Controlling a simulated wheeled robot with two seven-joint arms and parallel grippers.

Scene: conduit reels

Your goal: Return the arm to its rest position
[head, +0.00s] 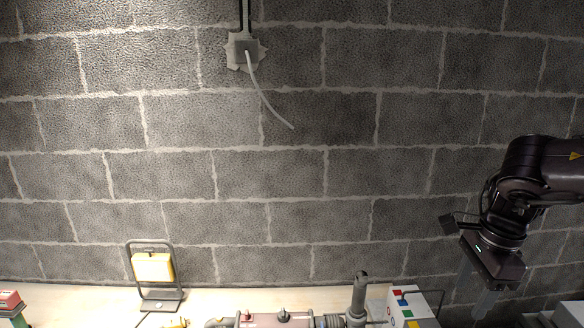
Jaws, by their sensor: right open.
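My right arm comes in from the right edge, dark and bent downward. My right gripper (478,290) hangs at its end, pointing down, at the lower right in the head view. Its fingers are grey, stand apart and hold nothing that I can see. It is to the right of a white box with coloured squares (410,306). My left gripper is not in view.
A pale bench (220,298) runs along the bottom, with a yellow work lamp (153,267) on a stand and a pinkish machine (270,319) with an upright dark handle (358,293). A white conduit (268,100) hangs from a wall box (244,50). The block wall (300,220) stands behind.

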